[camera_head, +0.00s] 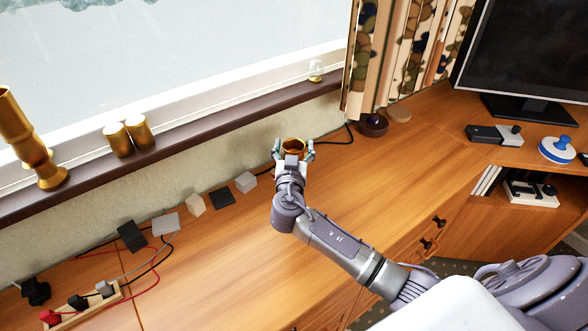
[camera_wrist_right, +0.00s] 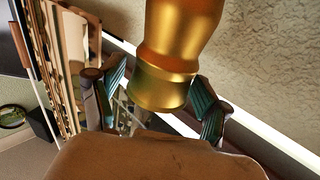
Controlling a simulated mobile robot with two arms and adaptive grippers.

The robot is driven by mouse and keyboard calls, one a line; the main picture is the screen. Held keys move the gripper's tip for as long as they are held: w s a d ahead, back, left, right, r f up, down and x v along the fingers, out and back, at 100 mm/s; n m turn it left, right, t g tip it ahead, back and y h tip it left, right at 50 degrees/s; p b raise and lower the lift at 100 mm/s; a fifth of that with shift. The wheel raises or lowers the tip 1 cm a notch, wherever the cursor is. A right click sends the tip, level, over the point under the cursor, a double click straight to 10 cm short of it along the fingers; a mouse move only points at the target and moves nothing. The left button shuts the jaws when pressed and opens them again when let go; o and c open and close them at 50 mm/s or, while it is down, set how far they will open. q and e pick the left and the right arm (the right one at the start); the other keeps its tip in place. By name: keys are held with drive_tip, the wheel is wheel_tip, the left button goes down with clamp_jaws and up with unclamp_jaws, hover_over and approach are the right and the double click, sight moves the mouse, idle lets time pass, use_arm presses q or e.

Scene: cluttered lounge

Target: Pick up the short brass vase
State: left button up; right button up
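The short brass vase (camera_head: 293,146) stands on the wooden cabinet top near the wall, with its open round rim facing up in the head view. My right gripper (camera_head: 294,155) is at it, with one teal-padded finger on each side. In the right wrist view, the shiny gold vase (camera_wrist_right: 168,60) fills the upper middle between the fingers of the right gripper (camera_wrist_right: 160,95). The fingers are spread around the vase, and narrow gaps seem to show beside it. The top end of the vase is cut off there. My left gripper is not in view.
On the windowsill stand two brass cups (camera_head: 128,137) and a tall brass vase (camera_head: 32,145). Small blocks (camera_head: 221,197) line the wall left of my gripper. The cabinet's middle (camera_head: 210,270) is clear.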

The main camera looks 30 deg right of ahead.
clamp_jaws()
drive_tip(key=shift+w+r, duration=0.1)
drive_tip(key=shift+r, duration=0.05)
